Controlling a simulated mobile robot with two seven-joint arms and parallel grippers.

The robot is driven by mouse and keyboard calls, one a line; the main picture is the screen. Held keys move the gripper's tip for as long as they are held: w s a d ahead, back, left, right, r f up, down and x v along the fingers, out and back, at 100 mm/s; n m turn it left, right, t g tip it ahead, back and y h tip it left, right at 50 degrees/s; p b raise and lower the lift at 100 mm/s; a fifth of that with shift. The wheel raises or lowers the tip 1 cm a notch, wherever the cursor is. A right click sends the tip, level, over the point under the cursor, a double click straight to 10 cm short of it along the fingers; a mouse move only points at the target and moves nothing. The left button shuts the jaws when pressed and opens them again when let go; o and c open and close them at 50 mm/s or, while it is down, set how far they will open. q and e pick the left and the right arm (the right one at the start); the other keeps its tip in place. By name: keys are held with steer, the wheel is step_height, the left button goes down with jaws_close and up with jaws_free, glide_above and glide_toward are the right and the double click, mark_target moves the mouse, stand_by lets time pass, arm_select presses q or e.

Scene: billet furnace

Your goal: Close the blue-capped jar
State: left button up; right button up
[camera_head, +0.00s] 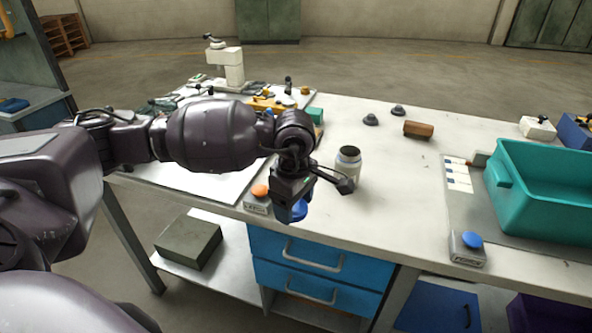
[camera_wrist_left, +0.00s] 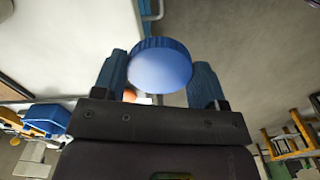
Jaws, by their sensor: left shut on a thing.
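My left gripper (camera_head: 293,208) is over the front edge of the workbench, pointing down. It is shut on a blue round cap (camera_head: 299,211). In the left wrist view the cap (camera_wrist_left: 160,66) sits between the two blue fingers of the gripper (camera_wrist_left: 159,78), its flat face showing. Part of the left gripper or wrist reaches in front of the jar's lower side. My right gripper is not in view.
A box with an orange button (camera_head: 259,191) is left of the gripper at the bench edge. A box with a blue button (camera_head: 471,240) and a teal bin (camera_head: 520,226) are at the right. The bench between jar and bin is clear.

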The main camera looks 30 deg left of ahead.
arm_select(q)
steer(key=s+d+f+m, duration=0.1)
steer(key=d+f+m, duration=0.1)
steer(key=f+m, duration=0.2)
steer(key=s+d+f+m, duration=0.1)
steer(key=d+f+m, duration=0.1)
steer(key=f+m, duration=0.2)
steer(key=s+d+f+m, duration=0.1)
steer(key=d+f+m, duration=0.1)
steer(key=f+m, duration=0.3)
steer(key=shift+f+m, duration=0.1)
steer(key=shift+m, duration=2.1)
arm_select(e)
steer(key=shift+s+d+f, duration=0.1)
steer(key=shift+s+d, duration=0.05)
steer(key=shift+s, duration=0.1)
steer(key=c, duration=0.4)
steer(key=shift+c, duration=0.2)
arm_select(q)
steer(key=shift+s+a, duration=0.1)
steer(key=shift+a, duration=0.05)
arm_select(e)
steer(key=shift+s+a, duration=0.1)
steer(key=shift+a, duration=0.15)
